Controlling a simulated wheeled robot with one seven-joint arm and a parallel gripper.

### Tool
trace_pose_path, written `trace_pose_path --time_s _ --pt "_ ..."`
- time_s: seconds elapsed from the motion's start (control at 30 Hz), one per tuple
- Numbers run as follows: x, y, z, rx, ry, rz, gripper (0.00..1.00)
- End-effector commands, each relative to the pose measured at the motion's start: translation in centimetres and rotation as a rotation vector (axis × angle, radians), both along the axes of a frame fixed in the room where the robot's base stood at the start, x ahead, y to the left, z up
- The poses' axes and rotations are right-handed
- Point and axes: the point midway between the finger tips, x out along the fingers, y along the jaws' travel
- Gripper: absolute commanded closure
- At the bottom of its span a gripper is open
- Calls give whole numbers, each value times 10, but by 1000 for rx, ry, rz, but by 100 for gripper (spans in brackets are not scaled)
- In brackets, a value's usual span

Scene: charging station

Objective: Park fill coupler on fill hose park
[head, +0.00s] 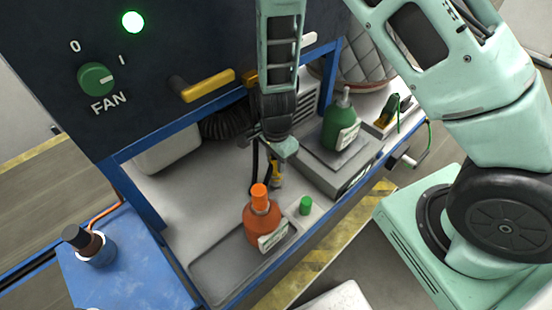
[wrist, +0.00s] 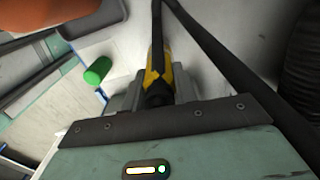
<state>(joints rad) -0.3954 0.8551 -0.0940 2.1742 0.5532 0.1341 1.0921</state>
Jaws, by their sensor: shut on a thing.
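My gripper (head: 275,158) points down over the white bench beneath the dark panel. It is shut on a yellow and black coupler (head: 278,178), which I take as the fill coupler. In the wrist view the coupler (wrist: 157,72) sits between the fingers, with dark hose running from it. A short green post or cap (head: 305,206) stands on the bench near the coupler, to its lower right. It also shows in the wrist view (wrist: 97,71), apart from the coupler. I cannot tell which fixture is the fill hose park.
An orange bottle (head: 262,222) stands on a grey tray (head: 209,268) close to the gripper. A green bottle (head: 341,127) stands on a grey box (head: 335,174). Another yellow, black and green tool (head: 394,108) is farther right. The FAN knob (head: 96,79) and yellow handle (head: 208,86) are on the panel.

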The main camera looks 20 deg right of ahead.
Motion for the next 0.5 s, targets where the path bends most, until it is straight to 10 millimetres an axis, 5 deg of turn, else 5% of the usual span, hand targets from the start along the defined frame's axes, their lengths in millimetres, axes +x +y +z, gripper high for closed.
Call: trace_pose_path --time_s 0.27,0.3,0.37,0.5 --pt "0 0 -7 0 -1 0 100" --pt "0 0 -7 0 -1 0 66" --pt "0 0 -6 0 -1 0 49" --pt "0 0 -6 0 0 0 46"
